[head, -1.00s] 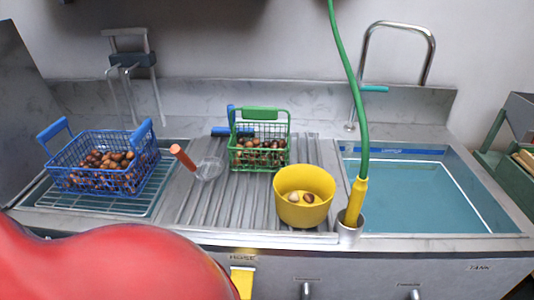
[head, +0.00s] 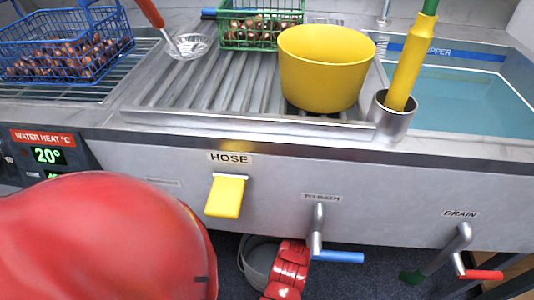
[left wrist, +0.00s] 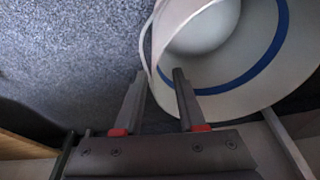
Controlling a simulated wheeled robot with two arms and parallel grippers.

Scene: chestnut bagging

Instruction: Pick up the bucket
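A grey bucket (head: 254,266) stands on the floor below the sink, partly hidden by a red segmented part of my arm beside it. In the left wrist view the bucket (left wrist: 255,42) fills the upper right, pale inside with a blue band, and a thin pale curve, perhaps its handle, at its left edge. My left gripper (left wrist: 159,73) is open, its two fingers apart at the bucket's near left rim. The right fingertip overlaps the bucket's rim; the left one is outside it. I cannot tell whether either touches. My right gripper is not in view.
Above is the metal counter with a yellow bowl (head: 325,75), a blue basket (head: 100,60) and a green basket (head: 262,20) of chestnuts, and a water tank (head: 460,95). A yellow hose lever (head: 226,196) and a blue-handled tap (head: 338,256) jut out near the bucket.

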